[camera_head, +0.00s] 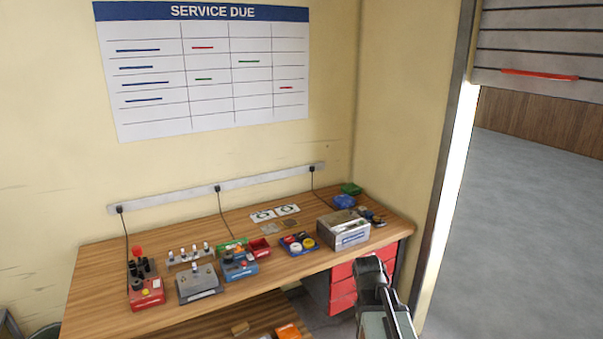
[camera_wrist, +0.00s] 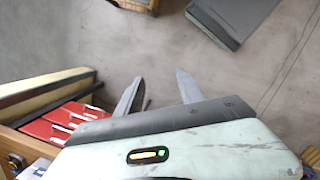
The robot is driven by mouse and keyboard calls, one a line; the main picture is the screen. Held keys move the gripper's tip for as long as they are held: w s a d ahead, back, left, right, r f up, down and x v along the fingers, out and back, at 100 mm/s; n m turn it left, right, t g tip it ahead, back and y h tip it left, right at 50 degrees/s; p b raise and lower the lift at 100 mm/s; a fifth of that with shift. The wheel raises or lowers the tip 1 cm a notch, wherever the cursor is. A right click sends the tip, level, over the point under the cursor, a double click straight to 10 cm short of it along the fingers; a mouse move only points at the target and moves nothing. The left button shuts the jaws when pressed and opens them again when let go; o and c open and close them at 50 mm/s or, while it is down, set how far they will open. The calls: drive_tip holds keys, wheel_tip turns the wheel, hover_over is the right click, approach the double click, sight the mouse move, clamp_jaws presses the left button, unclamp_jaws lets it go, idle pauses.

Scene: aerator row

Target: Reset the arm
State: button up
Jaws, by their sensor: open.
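My gripper (camera_head: 372,270) shows at the lower right of the head view, in front of the red drawers at the right end of the workbench.
Several small devices stand on the bench, among them a red unit (camera_head: 147,292) and a metal box (camera_head: 343,229). Red drawers (camera_head: 343,290) are under its right end. A doorway with open grey floor (camera_head: 530,220) is at right. A dark flat-topped thing (camera_wrist: 235,18) stands on the floor in the wrist view.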

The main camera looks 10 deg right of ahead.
drive_tip(key=s+a+f+m+y, duration=0.1)
drive_tip(key=a+f+m+y, duration=0.1)
drive_tip(key=a+m, duration=0.7)
drive_tip(key=a, duration=0.3)
drive_tip(key=shift+s+a+m+t+b, duration=0.15)
drive_tip(key=shift+m+t+b, duration=0.15)
drive_tip(key=shift+m+b, duration=0.1)
drive_tip(key=shift+f, duration=0.1)
